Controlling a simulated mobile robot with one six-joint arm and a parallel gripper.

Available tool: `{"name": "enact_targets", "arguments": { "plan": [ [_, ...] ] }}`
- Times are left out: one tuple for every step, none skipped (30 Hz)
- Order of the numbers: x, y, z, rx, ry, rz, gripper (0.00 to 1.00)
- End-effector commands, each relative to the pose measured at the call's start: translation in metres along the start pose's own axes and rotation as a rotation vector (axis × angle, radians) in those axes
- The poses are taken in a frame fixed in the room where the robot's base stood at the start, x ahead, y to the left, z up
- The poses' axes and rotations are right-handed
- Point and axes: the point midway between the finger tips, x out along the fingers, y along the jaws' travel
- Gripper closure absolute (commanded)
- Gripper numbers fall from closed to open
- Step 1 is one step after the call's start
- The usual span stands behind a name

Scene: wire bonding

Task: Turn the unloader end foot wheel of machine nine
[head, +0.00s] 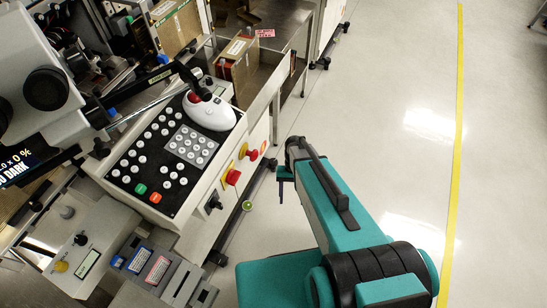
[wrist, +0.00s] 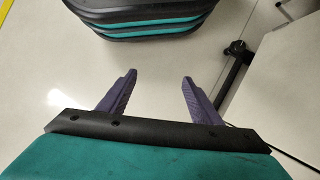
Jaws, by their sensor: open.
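My gripper (head: 283,188) hangs to the right of the machine's front in the head view, over the floor. Its two purple fingers are open and empty in the wrist view (wrist: 158,80). In the wrist view a dark foot with a round wheel-like part (wrist: 237,47) stands on the floor at upper right, beyond and apart from the fingers. I cannot tell which foot wheel is the unloader end one, and no machine number is readable.
A pale panel (wrist: 285,90) fills the wrist view's right side. Open floor (head: 390,100) lies right, with a yellow line (head: 458,130).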

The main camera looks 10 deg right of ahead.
Motion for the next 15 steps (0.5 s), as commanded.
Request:
{"name": "enact_targets", "arguments": {
  "plan": [
    [-0.011, 0.003, 0.018, -0.011, -0.004, 0.005, 0.42],
    [-0.013, 0.005, 0.025, -0.018, -0.006, 0.008, 0.42],
    [-0.015, 0.006, 0.032, -0.026, -0.007, 0.011, 0.42],
    [-0.017, 0.008, 0.038, -0.032, -0.007, 0.014, 0.42],
    [-0.018, 0.009, 0.044, -0.038, -0.008, 0.016, 0.42],
    [-0.021, 0.011, 0.053, -0.048, -0.01, 0.019, 0.42],
    [-0.022, 0.012, 0.059, -0.054, -0.012, 0.022, 0.42],
    [-0.025, 0.013, 0.065, -0.06, -0.013, 0.024, 0.42],
    [-0.027, 0.015, 0.073, -0.069, -0.014, 0.028, 0.42],
    [-0.029, 0.017, 0.079, -0.075, -0.015, 0.03, 0.42],
    [-0.031, 0.018, 0.085, -0.082, -0.016, 0.033, 0.42],
    [-0.034, 0.02, 0.094, -0.092, -0.017, 0.036, 0.42],
    [-0.036, 0.022, 0.1, -0.098, -0.018, 0.039, 0.42],
    [-0.039, 0.023, 0.106, -0.104, -0.02, 0.042, 0.42],
    [-0.042, 0.025, 0.114, -0.113, -0.022, 0.045, 0.42]
  ]
}}
